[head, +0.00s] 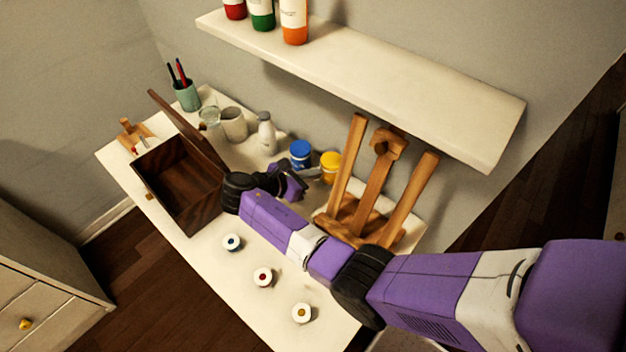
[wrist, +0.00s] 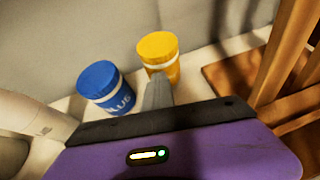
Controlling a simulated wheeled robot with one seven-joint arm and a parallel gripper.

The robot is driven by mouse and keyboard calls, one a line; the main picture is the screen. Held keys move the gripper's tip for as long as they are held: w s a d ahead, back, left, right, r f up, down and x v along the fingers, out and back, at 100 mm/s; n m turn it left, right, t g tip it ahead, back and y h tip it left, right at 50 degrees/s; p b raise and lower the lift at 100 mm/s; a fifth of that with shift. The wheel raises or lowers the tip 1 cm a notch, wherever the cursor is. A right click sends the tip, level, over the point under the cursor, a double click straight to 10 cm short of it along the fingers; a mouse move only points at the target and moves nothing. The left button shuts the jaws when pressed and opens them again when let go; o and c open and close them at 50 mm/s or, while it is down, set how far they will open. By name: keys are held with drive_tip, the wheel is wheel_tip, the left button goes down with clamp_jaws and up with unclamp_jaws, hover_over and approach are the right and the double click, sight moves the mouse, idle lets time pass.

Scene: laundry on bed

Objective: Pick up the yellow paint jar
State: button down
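The yellow paint jar (head: 330,166) stands at the back of the white desk, just left of the wooden easel. It also shows in the wrist view (wrist: 160,58), upright, with a yellow lid and a pale band. A blue paint jar (head: 300,153) stands close to its left; it shows in the wrist view (wrist: 104,87) too. My gripper (head: 306,175) is low over the desk in front of both jars. In the wrist view one grey finger part (wrist: 157,93) points at the yellow jar and covers its lower front. Contact and the finger gap cannot be made out.
The wooden easel (head: 372,190) stands close on the right of the yellow jar. A white bottle (head: 266,134) is left of the blue jar. An open dark wooden box (head: 180,187) is farther left. A shelf (head: 370,84) overhangs the back. Small round pots (head: 263,277) line the front.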

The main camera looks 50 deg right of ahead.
drive_tip(key=c, duration=2.2)
unclamp_jaws()
drive_tip(key=shift+c, duration=2.1)
unclamp_jaws()
drive_tip(key=shift+a, duration=0.1)
